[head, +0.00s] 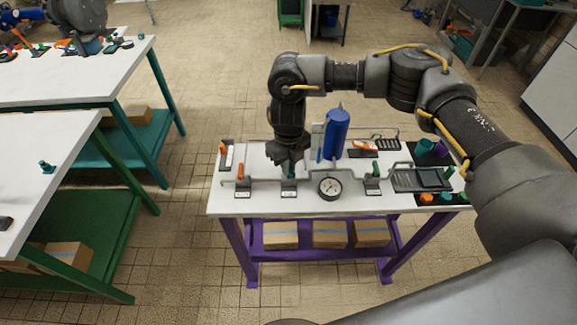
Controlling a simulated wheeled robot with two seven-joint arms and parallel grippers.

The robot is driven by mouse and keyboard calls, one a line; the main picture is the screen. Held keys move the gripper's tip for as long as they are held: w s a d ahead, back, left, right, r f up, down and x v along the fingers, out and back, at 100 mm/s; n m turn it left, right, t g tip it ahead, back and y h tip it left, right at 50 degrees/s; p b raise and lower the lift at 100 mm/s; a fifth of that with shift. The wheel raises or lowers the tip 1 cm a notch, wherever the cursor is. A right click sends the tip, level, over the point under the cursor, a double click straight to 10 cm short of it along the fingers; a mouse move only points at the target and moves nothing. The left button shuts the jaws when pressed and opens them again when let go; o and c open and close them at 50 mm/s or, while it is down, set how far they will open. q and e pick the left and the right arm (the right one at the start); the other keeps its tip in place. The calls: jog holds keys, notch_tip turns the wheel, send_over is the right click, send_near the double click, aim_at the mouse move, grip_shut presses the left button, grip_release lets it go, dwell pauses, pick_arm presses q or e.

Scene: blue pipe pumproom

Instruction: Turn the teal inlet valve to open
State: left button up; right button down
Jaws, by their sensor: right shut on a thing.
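The teal inlet valve (291,174) stands on the pipe of a small rig on the white bench top (228,207). A small label lies in front of it. My right gripper (289,163) points down from above and is shut on the teal valve. The fingers hide the upper part of its handle, so its exact angle cannot be told. My left gripper is out of view.
An orange-handled valve (240,170) is to the left. A round gauge (330,187), a blue cylinder (337,134) and a green valve (374,170) are to the right. A grey tray (420,178) lies further right.

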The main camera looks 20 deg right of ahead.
jog(key=n+b, duration=0.2)
jog(key=n, duration=0.1)
jog(key=shift+f+b, duration=0.2)
jog(key=shift+b, duration=0.15)
jog(key=n+b, duration=0.2)
jog(key=n, duration=0.2)
jog(key=shift+r+n, duration=0.1)
jog(key=shift+n, duration=0.3)
jog(key=shift+n+b, duration=0.35)
jog(key=shift+n, duration=0.85)
jog(key=shift+r+n+b, duration=0.1)
jog(key=shift+n+b, duration=0.2)
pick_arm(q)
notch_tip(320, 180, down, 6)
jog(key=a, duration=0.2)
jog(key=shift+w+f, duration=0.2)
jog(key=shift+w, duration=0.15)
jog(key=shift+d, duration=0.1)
pick_arm(e)
jog(key=shift+n, duration=0.3)
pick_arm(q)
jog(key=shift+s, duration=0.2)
pick_arm(e)
jog(key=c, duration=1.5)
grip_release()
